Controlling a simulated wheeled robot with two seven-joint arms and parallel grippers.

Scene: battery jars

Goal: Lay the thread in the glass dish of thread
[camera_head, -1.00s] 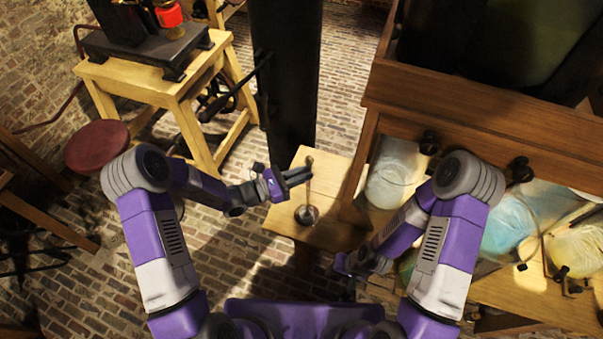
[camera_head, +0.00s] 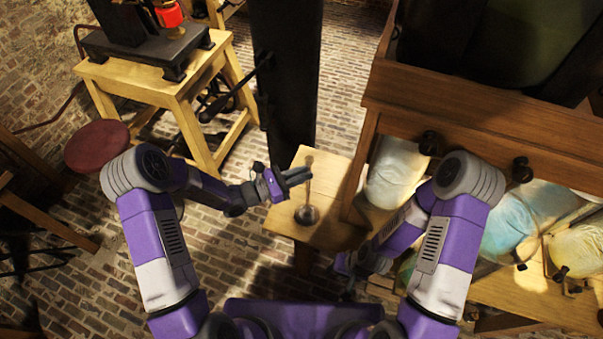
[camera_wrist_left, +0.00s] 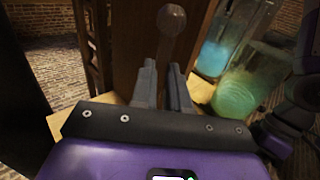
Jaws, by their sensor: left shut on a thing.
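My left gripper (camera_head: 301,174) is over a small pale wooden stand (camera_head: 338,235), its fingers closed around a thin upright rod (camera_head: 307,192). The rod's lower end is at a round, glassy-looking base (camera_head: 306,214) on the stand. In the left wrist view, a translucent round knob (camera_wrist_left: 171,20) tops the rod (camera_wrist_left: 167,50), which passes down between the fingers (camera_wrist_left: 164,85). My right gripper (camera_head: 346,268) hangs low beside the stand's front right; its fingers are too dark and small to read. I cannot make out a thread or a glass dish of thread.
A wooden cabinet (camera_head: 475,115) stands close on the right. Several glass jars, one with blue contents (camera_head: 508,226), stand below it. A black column (camera_head: 285,80) rises behind the stand. A wooden table (camera_head: 140,72) and red stool (camera_head: 97,147) are at left. Brick floor is open between.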

